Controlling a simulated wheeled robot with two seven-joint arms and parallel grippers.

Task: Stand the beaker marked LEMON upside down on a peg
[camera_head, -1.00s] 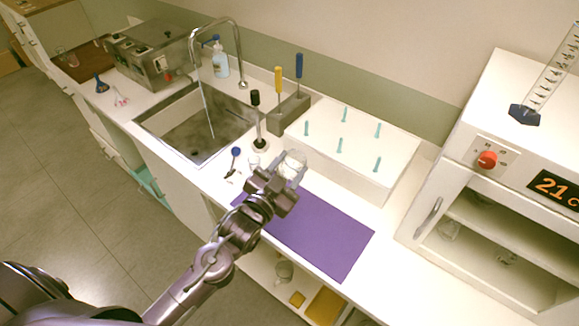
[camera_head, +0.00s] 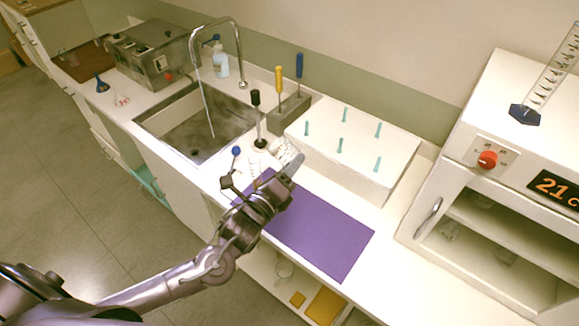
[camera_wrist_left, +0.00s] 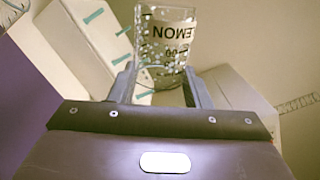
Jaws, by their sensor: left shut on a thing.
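The block also shows in the left wrist view (camera_wrist_left: 75,45). My right gripper is out of view.
A purple mat (camera_head: 325,235) lies in front of the block. A sink (camera_head: 190,130) with a tall faucet stands left, near a grey holder (camera_head: 290,112) with screwdriver-like tools. A white cabinet (camera_head: 470,205) with a red knob stands right. Small glassware stands beside the mat.

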